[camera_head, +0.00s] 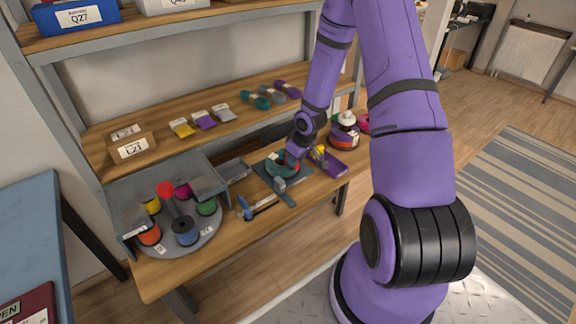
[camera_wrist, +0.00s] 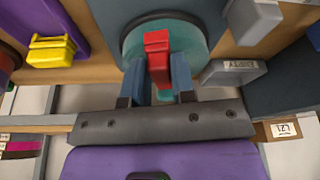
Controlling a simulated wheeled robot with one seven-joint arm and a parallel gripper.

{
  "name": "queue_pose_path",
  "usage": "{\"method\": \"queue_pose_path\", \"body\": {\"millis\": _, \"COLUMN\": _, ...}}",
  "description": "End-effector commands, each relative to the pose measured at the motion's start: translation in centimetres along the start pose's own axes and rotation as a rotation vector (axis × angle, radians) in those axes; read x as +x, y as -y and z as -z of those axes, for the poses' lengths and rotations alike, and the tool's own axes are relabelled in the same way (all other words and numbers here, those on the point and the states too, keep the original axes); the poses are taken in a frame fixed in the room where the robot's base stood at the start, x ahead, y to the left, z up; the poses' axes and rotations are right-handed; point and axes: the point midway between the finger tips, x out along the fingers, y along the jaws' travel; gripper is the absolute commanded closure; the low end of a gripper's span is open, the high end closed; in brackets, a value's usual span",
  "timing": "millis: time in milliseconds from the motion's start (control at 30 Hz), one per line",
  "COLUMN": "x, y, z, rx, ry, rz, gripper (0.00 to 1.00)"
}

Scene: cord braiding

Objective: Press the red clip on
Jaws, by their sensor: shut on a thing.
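The red clip (camera_wrist: 158,55) stands between the two blue-grey fingers of my gripper (camera_wrist: 163,85), which is shut on it. Behind the clip in the wrist view is a round teal piece (camera_wrist: 133,42); whether the clip touches it I cannot tell. In the head view my gripper (camera_head: 291,160) is low over the teal piece (camera_head: 276,173) on a dark mat on the workbench. The clip is too small there to make out clearly.
A grey piece labelled EMPTY (camera_wrist: 230,73) is at the right. In the head view, a round tray (camera_head: 204,238) of several spools and a blue-handled tool (camera_head: 244,208) lie left of my gripper.

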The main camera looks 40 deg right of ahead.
Motion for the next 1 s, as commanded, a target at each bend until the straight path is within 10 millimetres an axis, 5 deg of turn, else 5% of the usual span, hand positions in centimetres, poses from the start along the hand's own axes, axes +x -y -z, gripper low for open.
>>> {"method": "queue_pose_path", "body": {"millis": 1000, "x": 0.89, "y": 0.01, "z": -0.27, "rx": 0.000, "ry": 0.000, "rz": 0.001, "gripper": 1.00}}
